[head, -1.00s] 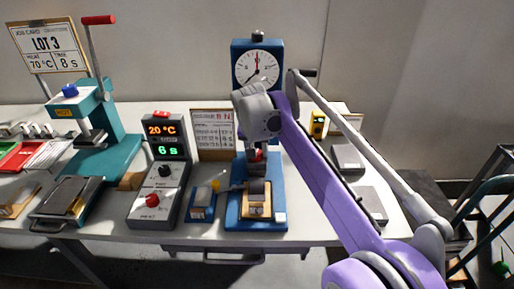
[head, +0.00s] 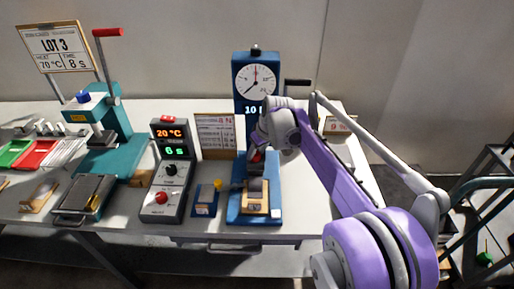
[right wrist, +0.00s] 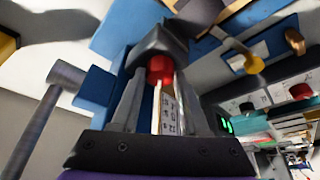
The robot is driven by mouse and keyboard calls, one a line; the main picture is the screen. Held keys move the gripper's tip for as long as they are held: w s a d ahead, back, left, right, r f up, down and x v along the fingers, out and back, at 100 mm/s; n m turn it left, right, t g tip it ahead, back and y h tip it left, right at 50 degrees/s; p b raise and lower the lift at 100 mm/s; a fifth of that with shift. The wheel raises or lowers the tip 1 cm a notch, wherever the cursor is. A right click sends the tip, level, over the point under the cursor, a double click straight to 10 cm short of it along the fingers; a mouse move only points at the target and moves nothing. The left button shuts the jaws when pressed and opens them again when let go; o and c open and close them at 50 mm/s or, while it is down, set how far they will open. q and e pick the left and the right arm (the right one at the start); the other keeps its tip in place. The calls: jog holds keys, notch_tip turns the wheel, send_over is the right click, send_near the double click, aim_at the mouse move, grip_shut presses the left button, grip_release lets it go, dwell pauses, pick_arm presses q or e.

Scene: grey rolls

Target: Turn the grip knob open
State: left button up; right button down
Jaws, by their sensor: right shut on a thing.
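The blue tester (head: 241,72) with a clock dial stands on the middle of the bench. Its red grip knob (head: 257,157) shows low on the front of the column, partly hidden by my right gripper (head: 258,151). In the right wrist view the red knob (right wrist: 160,69) sits under a dark grey block (right wrist: 157,42), between the fingers of my right gripper (right wrist: 161,78). The gripper is shut on the knob. A wooden-topped block (head: 255,196) sits below it on the tester's blue base. How far the knob is turned cannot be told. My left gripper is out of view.
A grey control box (head: 165,203) with red digits and a small blue block (head: 206,199) with a yellow knob stand left of the tester. A teal press (head: 128,150) is farther left.

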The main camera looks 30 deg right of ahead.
jog(key=shift+n+p, duration=0.35)
jog(key=shift+n, duration=0.25)
jog(key=shift+y, duration=0.3)
jog(key=shift+c, duration=2)
grip_release()
jog(key=shift+r, duration=0.1)
jog(key=p+v, duration=0.1)
jog(key=v, duration=0.9)
jog(key=shift+r, duration=0.3)
